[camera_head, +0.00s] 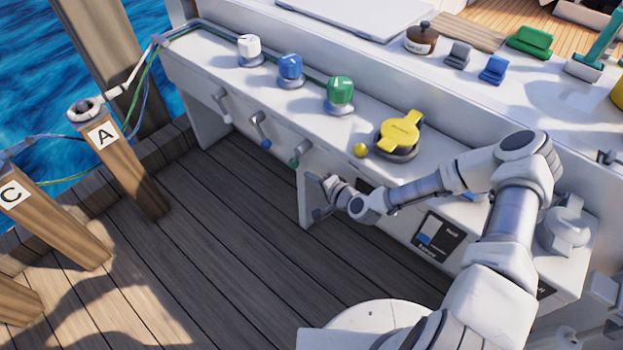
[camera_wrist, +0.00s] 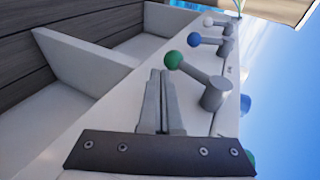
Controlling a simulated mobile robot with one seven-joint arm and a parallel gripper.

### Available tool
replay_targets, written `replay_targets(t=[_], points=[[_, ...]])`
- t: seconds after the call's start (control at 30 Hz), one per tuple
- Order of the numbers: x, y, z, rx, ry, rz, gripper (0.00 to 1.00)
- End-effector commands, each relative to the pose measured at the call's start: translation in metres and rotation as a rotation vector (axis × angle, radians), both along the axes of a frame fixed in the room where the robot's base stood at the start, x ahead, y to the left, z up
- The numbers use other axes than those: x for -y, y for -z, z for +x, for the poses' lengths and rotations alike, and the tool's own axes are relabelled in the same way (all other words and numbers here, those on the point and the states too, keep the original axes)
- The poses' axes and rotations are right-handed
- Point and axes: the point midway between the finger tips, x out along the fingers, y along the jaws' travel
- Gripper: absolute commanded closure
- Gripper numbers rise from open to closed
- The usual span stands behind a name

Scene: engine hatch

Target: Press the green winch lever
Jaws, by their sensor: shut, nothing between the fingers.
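The green winch lever is a grey crank arm with a green ball knob on the front face of the white console. In the head view its green knob (camera_head: 294,162) is small and lies left of my gripper (camera_head: 328,183). In the wrist view the green knob (camera_wrist: 174,60) sits just beyond and right of the tips of my gripper (camera_wrist: 158,72), with its grey arm running to a round pivot. My gripper is shut and empty. It looks close to the knob, but I cannot tell whether it touches.
A blue-knob lever (camera_head: 265,143) and a white-knob lever (camera_head: 227,119) sit farther left along the console front. On top stand a white winch (camera_head: 249,49), a blue winch (camera_head: 290,70), a green winch (camera_head: 340,95) and a yellow-topped hatch device (camera_head: 399,131). The deck (camera_head: 190,240) is clear.

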Motion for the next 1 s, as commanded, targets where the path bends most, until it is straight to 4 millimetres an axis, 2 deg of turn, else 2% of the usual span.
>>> replay_targets(t=[0.13,0.2,0.4,0.6,1.0], points=[[0.0,0.001,0.002,0.0,-0.001,0.0,1.0],[0.015,-0.001,-0.015,-0.006,0.003,0.001,1.0],[0.045,0.002,-0.048,-0.003,0.003,0.001,1.0],[0.061,0.004,-0.068,-0.002,0.0,0.0,1.0],[0.066,0.005,-0.074,-0.001,-0.002,0.001,1.0]])
